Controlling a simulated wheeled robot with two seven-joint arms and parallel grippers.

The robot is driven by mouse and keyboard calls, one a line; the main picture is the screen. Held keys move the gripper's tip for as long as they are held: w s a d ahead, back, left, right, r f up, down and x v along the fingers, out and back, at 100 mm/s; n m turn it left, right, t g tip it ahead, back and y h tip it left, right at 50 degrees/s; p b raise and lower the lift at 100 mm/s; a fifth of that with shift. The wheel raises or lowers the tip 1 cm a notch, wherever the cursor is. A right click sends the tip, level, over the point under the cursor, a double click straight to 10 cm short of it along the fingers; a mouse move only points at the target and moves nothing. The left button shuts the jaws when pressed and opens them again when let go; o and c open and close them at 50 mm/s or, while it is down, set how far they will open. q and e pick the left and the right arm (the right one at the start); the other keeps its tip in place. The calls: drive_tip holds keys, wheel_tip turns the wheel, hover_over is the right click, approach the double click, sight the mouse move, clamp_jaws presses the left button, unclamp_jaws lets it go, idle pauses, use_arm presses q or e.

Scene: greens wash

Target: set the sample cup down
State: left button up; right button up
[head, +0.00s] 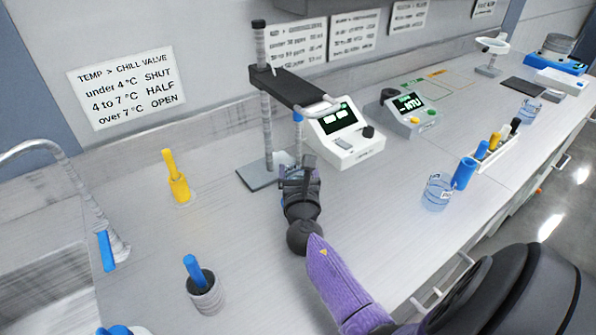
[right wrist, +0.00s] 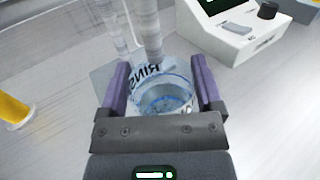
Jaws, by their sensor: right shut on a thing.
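My right gripper (head: 298,180) is shut on a clear cup (right wrist: 165,92) with dark lettering that reads "RINS" where it shows. In the right wrist view its purple-lined fingers (right wrist: 165,95) are on either side of the cup. In the head view my gripper hides most of this cup. It is at the grey base plate of the stand (head: 255,180), under the stand's dark arm. I cannot tell whether the cup touches the plate. Another clear labelled cup (head: 437,192) stands on the counter to the right.
A white meter (head: 345,140) and a grey meter (head: 405,112) stand right of the stand. A yellow-handled tool (head: 177,178) and a dark cup with a blue handle (head: 206,295) are on the left, near the sink (head: 45,285). The counter between them is clear.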

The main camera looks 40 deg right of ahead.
drive_tip(key=shift+f+b, duration=0.55)
drive_tip(key=shift+f, duration=0.2)
drive_tip(key=shift+f, duration=0.15)
drive_tip(key=o, duration=1.1)
drive_tip(key=shift+s+r, duration=0.1)
drive_tip(key=shift+r, duration=0.1)
drive_tip(key=p+v, duration=0.1)
drive_tip(key=v, duration=1)
drive_tip(key=shift+s+a, duration=0.25)
drive_tip(key=shift+a, duration=0.05)
